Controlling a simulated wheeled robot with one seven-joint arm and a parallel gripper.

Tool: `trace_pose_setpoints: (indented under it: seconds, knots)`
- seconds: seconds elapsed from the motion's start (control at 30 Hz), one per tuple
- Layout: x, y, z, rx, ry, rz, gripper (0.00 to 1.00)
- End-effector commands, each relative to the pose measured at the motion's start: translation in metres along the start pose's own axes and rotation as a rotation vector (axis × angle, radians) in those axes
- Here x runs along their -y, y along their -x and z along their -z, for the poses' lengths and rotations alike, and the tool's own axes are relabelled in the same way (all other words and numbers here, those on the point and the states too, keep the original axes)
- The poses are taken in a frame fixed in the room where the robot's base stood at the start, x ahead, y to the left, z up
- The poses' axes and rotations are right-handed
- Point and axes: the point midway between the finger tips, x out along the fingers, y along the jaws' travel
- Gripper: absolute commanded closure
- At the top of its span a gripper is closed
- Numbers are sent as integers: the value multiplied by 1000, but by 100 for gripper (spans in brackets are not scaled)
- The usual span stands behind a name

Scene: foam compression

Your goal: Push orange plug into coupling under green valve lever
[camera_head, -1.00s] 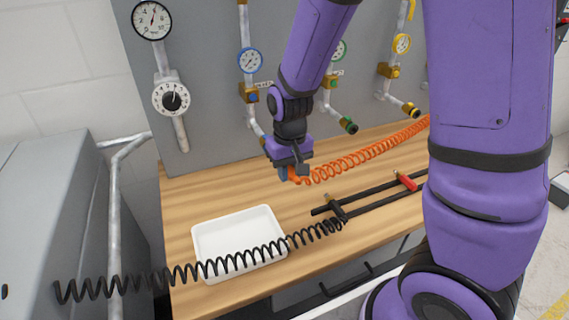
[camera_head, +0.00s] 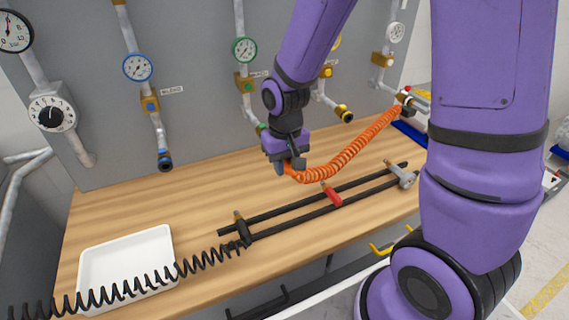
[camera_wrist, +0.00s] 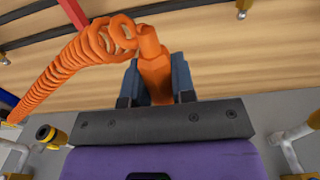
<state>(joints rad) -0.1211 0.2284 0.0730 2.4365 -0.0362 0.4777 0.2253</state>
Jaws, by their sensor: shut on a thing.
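My gripper (camera_head: 285,166) is shut on the orange plug, which shows between the two fingers in the wrist view (camera_wrist: 153,68). An orange coiled hose (camera_head: 350,152) runs from the plug to the right; it also shows in the wrist view (camera_wrist: 62,72). The green valve (camera_head: 246,85) sits on a pipe below a green-rimmed gauge (camera_head: 244,50) on the panel.
The blue-ringed coupling (camera_head: 164,160) hangs to the left and the yellow-ringed coupling (camera_head: 345,113) to the right. A black rack (camera_head: 320,203) with several hose ends and a white tray (camera_head: 128,262) lie on the wooden bench (camera_head: 190,205). A black coiled hose (camera_head: 205,260) crosses the front.

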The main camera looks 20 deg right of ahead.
Motion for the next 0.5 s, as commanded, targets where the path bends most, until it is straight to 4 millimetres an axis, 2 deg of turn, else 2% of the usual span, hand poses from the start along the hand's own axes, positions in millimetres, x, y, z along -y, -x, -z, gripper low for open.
trace_pose_setpoints:
  seconds: [0.5]
  knots:
    - [0, 0, 36, 0, 1, 0, 100]
